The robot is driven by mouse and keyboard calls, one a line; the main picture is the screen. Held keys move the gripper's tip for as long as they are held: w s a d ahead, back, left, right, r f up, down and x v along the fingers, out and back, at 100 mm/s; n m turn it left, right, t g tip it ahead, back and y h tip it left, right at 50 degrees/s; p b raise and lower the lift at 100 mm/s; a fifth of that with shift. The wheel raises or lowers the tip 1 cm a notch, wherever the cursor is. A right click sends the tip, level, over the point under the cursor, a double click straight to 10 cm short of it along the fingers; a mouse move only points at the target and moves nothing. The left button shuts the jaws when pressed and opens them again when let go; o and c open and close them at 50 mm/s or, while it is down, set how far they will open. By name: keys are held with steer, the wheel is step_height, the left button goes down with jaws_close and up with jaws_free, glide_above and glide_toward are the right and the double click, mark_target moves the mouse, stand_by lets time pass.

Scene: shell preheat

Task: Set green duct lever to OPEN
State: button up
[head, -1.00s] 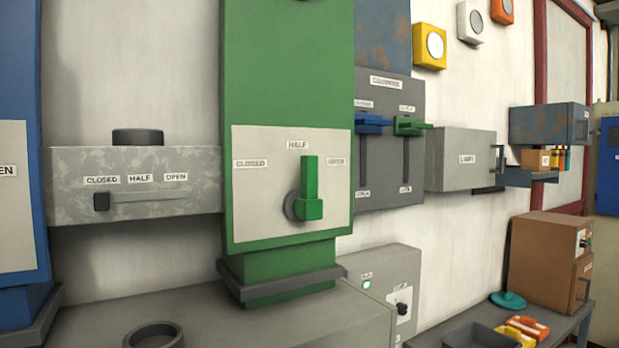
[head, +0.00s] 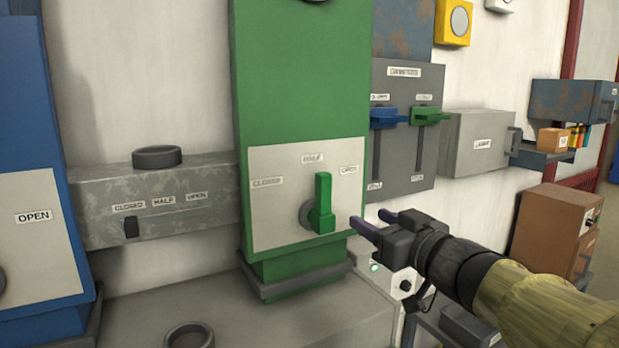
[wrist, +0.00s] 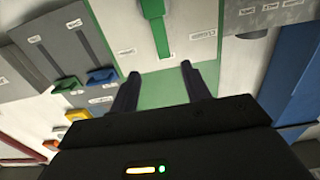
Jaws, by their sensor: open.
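The green duct (head: 300,80) carries a pale plate (head: 275,220) marked CLOSED, HALF and OPEN from left to right. Its green lever (head: 322,205) stands upright on a round grey hub, pointing at HALF. In the wrist view, turned upside down, the lever (wrist: 155,25) hangs beyond my fingertips. My gripper (head: 374,221) is open and empty, to the right of the lever and apart from it, near the plate's lower right side. Both fingers (wrist: 160,73) show spread in the wrist view, pointing toward the duct.
A grey panel (head: 408,160) with a blue slider (head: 388,117) and a green slider (head: 428,116) is right of the duct. A grey box (head: 150,205) with its own CLOSED, HALF, OPEN labels is left. A blue duct (head: 35,150) stands far left. A grey ledge (head: 290,325) lies below.

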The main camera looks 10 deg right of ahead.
mark_target(327, 196)
steer(key=shift+a+f, duration=0.1)
steer(key=shift+a, duration=0.1)
steer(key=p+x, duration=0.5)
steer(key=x, duration=1.2)
steer(key=shift+w, duration=0.1)
steer(key=shift+c, duration=0.2)
jaws_close()
